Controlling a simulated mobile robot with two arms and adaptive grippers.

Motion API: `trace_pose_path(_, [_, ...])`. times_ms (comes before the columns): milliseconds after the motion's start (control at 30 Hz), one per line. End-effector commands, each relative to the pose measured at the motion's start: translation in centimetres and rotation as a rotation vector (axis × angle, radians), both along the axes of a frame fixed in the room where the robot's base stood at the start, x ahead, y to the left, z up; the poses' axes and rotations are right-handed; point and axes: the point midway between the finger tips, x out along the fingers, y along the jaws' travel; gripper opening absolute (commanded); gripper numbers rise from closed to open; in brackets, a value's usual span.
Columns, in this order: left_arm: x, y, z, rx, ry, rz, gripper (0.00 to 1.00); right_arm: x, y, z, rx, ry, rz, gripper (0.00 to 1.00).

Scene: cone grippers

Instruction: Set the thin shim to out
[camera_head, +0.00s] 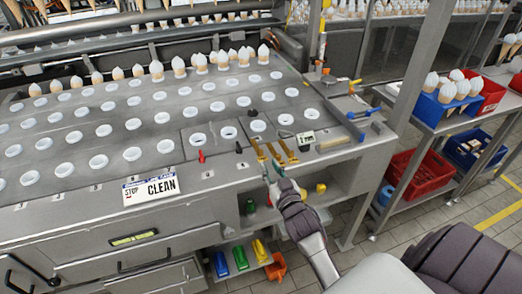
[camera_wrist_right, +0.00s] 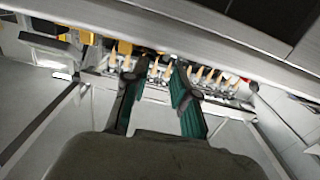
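Several narrow gold strips (camera_head: 272,151) lie side by side at the front edge of the grey machine deck (camera_head: 225,180) in the head view. I cannot tell which of them, if any, is the thin shim. My right gripper (camera_head: 272,174) is just in front of these strips, near the deck's edge. In the right wrist view my right gripper (camera_wrist_right: 156,82) has its two teal-lined fingers apart, with nothing visibly held between them. Yellow pieces (camera_wrist_right: 124,47) show beyond the left finger there. My left gripper is not in view.
Rows of white-ringed holes and cones (camera_head: 157,70) fill the deck behind. A lower shelf holds colored bins (camera_head: 240,257). A side rack with a blue bin (camera_head: 445,104) stands at right.

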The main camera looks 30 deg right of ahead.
Motion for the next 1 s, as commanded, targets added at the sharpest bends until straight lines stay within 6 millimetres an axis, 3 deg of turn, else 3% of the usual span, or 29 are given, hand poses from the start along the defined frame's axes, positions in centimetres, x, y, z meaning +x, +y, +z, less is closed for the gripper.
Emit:
trace_pose_path(100, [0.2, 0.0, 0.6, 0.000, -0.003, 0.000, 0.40, 2.7, -0.6, 0.2, 0.001, 0.000, 0.000, 0.27])
trace_pose_path(333, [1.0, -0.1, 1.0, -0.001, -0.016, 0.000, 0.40, 6.1, -1.4, 0.1, 0.000, 0.000, 0.000, 0.27])
trace_pose_path(767, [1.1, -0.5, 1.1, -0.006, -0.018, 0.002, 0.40, 7.2, -1.7, -0.1, 0.000, 0.002, 0.001, 0.27])
trace_pose_path(933, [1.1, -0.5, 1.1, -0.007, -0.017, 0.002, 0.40, 7.2, -1.7, -0.1, 0.000, 0.002, 0.001, 0.04])
trace_pose_path(1000, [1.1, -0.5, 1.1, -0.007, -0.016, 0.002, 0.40, 7.2, -1.7, -0.1, 0.000, 0.002, 0.001, 0.00])
